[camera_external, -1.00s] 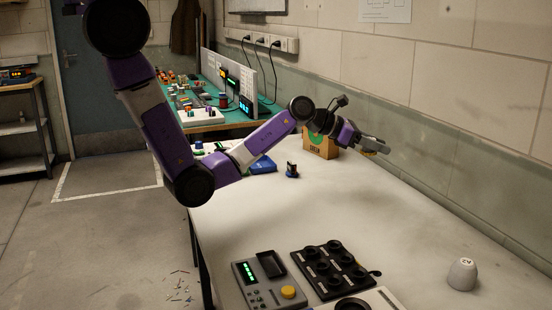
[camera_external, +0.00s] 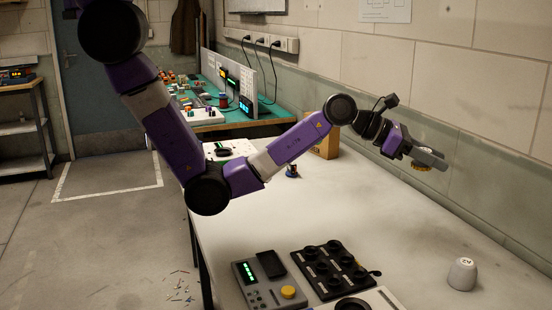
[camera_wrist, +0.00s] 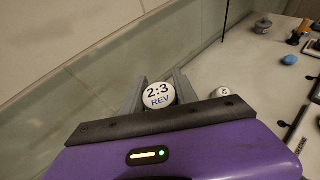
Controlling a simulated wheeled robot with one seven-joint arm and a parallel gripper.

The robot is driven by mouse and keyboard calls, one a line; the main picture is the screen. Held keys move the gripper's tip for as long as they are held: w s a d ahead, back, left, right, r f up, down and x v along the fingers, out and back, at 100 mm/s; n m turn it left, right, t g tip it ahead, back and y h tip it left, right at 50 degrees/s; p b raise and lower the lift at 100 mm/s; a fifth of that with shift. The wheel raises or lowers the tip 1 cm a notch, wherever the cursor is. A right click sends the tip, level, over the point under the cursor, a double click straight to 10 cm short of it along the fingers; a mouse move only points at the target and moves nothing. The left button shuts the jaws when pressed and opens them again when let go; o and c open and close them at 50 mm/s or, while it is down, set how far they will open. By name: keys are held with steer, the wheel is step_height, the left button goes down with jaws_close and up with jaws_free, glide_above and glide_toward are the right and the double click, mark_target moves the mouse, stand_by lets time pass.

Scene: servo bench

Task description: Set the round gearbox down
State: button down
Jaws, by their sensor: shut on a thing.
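The round gearbox (camera_wrist: 158,95) has a white top face marked "2:3 REV" in the wrist view. My gripper (camera_wrist: 158,92) is shut on it, with one grey finger on each side. In the external view my gripper (camera_external: 432,158) is held out to the right over the bench, near the wall. The gearbox's gold-coloured lower part (camera_external: 421,167) shows just under the fingers there. It appears to be in the air above the bench top (camera_external: 370,220).
A white rounded piece marked "A2" (camera_external: 462,274) stands at the bench's right. A black tray with round wells (camera_external: 332,268) and a grey device with a yellow button (camera_external: 268,283) are at the front. A cardboard box (camera_external: 325,146) stands behind my arm. The bench middle is clear.

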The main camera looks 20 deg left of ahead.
mark_target(420, 241)
steer(key=shift+n, duration=0.3)
steer(key=f, duration=1.3)
steer(key=f+b, duration=0.1)
steer(key=f, duration=0.6)
steer(key=shift+w+d, duration=0.2)
steer(key=shift+w, duration=0.05)
steer(key=shift+f, duration=0.1)
steer(key=c, duration=0.9)
jaws_free()
steer(key=shift+c, duration=0.2)
